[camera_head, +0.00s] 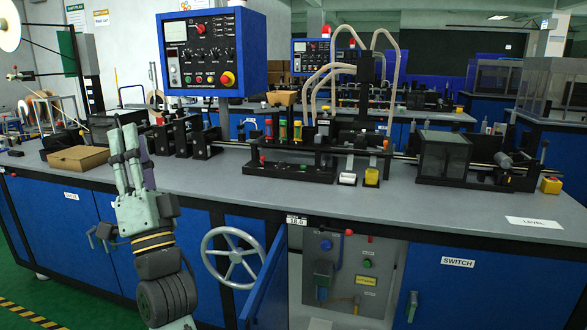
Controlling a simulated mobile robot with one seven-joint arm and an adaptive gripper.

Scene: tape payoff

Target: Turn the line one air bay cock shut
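An open bay under the bench front holds a grey panel (335,262). I cannot read any "line one" marking. My gripper (124,132) points upward at the left, in front of the bench and well apart from the bay. Its pale green fingers look close together, but their gap is unclear. Nothing shows held in it.
The blue bay door (265,285) stands swung outward at the bay's left. A grey handwheel (233,257) lies between my arm and that door. A SWITCH-labelled blue door (470,285) is at the right. A cardboard box (78,158) sits on the bench (215,180).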

